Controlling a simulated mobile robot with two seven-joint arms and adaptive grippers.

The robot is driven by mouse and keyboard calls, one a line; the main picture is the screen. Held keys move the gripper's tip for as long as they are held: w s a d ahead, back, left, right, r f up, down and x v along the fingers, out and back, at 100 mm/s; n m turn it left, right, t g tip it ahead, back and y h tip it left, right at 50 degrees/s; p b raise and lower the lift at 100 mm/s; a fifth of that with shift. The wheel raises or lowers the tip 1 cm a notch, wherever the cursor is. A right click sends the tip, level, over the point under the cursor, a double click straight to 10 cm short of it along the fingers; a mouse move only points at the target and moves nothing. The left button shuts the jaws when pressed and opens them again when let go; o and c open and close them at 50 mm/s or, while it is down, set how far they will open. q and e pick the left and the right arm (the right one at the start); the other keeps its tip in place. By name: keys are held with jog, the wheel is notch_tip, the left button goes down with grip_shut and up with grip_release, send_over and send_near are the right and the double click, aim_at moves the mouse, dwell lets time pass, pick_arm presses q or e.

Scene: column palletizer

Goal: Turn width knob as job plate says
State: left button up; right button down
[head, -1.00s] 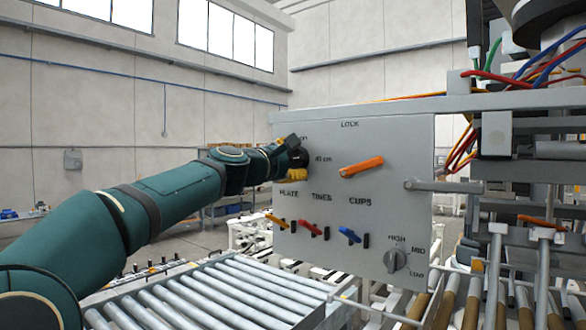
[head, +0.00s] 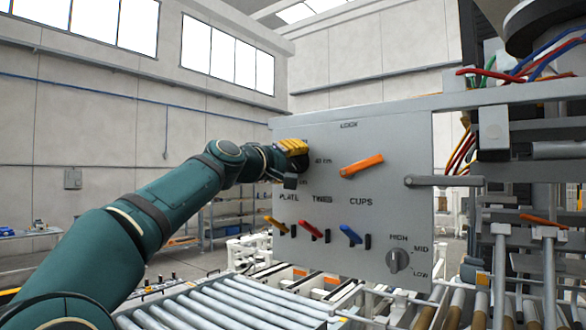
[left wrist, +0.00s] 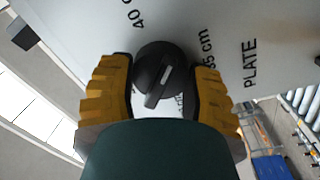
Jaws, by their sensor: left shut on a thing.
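The black width knob (left wrist: 168,68) is on the upper left of the grey panel (head: 380,225). My left gripper (head: 291,163) reaches it from the left and hides most of it in the head view. In the left wrist view its yellow-padded fingers (left wrist: 161,80) are shut on the knob, one on each side. The knob's raised bar slants toward the lower left of that view. Printed marks "40 cm" and "35 cm" show beside the knob; other marks are hidden. I cannot make out a job plate. My right gripper is not in view.
An orange lock handle (head: 361,166) is right of the knob. Orange (head: 276,224), red (head: 311,229) and blue (head: 350,234) levers sit below it. A grey HIGH/MID/LOW knob (head: 398,260) is at the lower right. A roller conveyor (head: 215,310) lies in front.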

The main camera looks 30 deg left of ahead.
pick_arm(q)
jog(key=m, duration=0.4)
jog(key=shift+f+m+b, duration=0.15)
jog(key=shift+m+b, duration=0.25)
jog(key=shift+m+g, duration=0.3)
jog(key=shift+m, duration=1.7)
jog(key=o, duration=1.3)
jog(key=shift+w, duration=0.1)
jog(key=shift+c, duration=0.2)
jog(key=shift+s+a, duration=0.1)
jog(key=shift+s, duration=0.1)
jog(key=s+a, duration=0.1)
jog(key=s, duration=1)
jog(key=shift+s+a, duration=0.3)
jog(key=shift+a, duration=0.1)
